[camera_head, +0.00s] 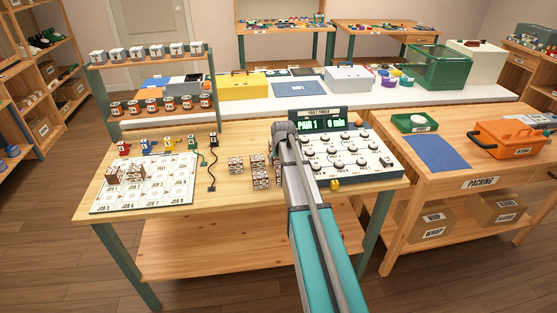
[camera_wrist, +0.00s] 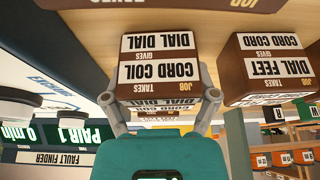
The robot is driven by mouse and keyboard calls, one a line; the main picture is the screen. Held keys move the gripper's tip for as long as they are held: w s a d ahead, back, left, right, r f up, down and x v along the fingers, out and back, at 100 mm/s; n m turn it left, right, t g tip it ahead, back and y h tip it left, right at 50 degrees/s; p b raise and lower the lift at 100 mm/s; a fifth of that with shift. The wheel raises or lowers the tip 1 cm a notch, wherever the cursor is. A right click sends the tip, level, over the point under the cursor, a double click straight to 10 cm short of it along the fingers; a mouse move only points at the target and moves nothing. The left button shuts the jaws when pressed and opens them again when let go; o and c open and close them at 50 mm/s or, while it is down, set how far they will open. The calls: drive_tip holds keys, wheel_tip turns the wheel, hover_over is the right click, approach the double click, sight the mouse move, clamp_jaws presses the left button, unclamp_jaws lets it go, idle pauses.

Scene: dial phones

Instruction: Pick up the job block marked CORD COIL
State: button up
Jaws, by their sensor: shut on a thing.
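The CORD COIL job block (camera_wrist: 158,62), brown with white labels reading CORD COIL and DIAL DIAL, is upside down in the wrist view. My gripper (camera_wrist: 161,98) is shut on it, one grey finger at each side. More label faces show just below it in the picture; I cannot tell whether they belong to this block. A block marked DIAL FEET and CORD CORD (camera_wrist: 268,66) stands to the right, apart from the fingers. In the head view, my arm hides most of my gripper and the held block among the brown blocks (camera_head: 260,181) on the wooden table.
The fault finder panel (camera_head: 345,150) with round knobs stands close right of my gripper; its display (camera_head: 318,123) reads PAIR 1 and 0 min. A white job board (camera_head: 165,184) with several blocks lies at left. A dark cord (camera_head: 212,170) lies between. The table's front strip is clear.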

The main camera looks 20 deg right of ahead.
drive_tip(key=shift+r+p, duration=1.15)
drive_tip(key=shift+r, duration=0.1)
drive_tip(key=s+d+r+p, duration=0.1)
drive_tip(key=s+r+p, duration=0.9)
drive_tip(key=s, duration=0.4)
